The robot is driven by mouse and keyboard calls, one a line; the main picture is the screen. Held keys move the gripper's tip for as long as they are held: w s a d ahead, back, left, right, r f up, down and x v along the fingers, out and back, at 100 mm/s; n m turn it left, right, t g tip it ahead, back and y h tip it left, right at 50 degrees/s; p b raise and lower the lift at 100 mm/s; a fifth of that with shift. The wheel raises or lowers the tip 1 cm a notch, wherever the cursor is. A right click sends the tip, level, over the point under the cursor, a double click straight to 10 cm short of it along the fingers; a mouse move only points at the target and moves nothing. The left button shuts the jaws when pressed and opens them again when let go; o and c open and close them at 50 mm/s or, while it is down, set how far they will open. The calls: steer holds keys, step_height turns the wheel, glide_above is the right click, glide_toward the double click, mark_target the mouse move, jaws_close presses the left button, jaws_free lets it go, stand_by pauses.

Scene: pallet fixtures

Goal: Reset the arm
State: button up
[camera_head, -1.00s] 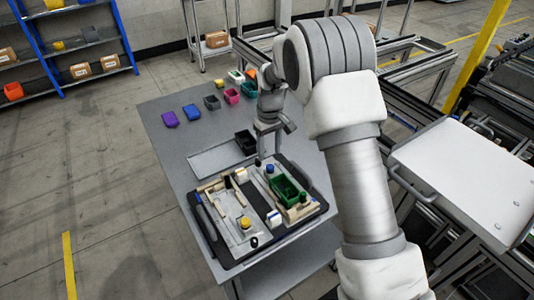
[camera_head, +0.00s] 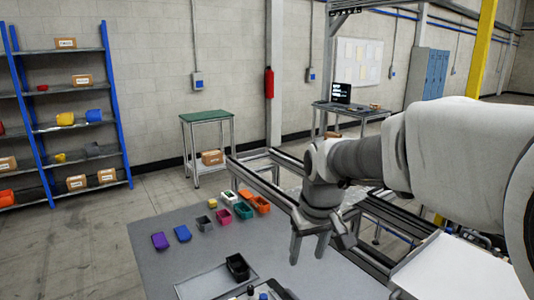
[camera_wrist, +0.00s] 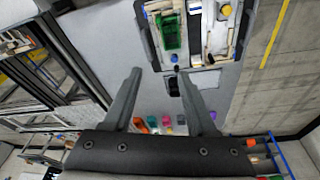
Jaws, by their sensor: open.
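My gripper (camera_head: 310,248) is open, with its two fingers apart and nothing between them. In the head view it hangs from my arm above the grey table (camera_head: 160,267), right of the small bins. In the wrist view the open fingers (camera_wrist: 167,100) reach toward the table, with the pallet fixture (camera_wrist: 159,62) beyond them. In the head view only the far edge of the fixture shows at the bottom.
A black bin (camera_head: 238,267) sits on a grey tray (camera_head: 205,284). Several coloured bins, among them a purple one (camera_head: 160,241) and a blue one (camera_head: 182,233), line the table's far part. Metal frames (camera_head: 262,175) stand behind. A blue-post shelf (camera_head: 75,128) is far left.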

steer(key=s+d+r+m+t, duration=0.1)
steer(key=s+d, duration=0.2)
steer(key=s, duration=0.6)
steer(key=s+d+r+m+t, duration=0.1)
steer(key=s+d+r+m, duration=0.1)
steer(key=s, duration=0.7)
steer(key=shift+s+d+t+h, duration=0.3)
steer(key=shift+d+t, duration=0.1)
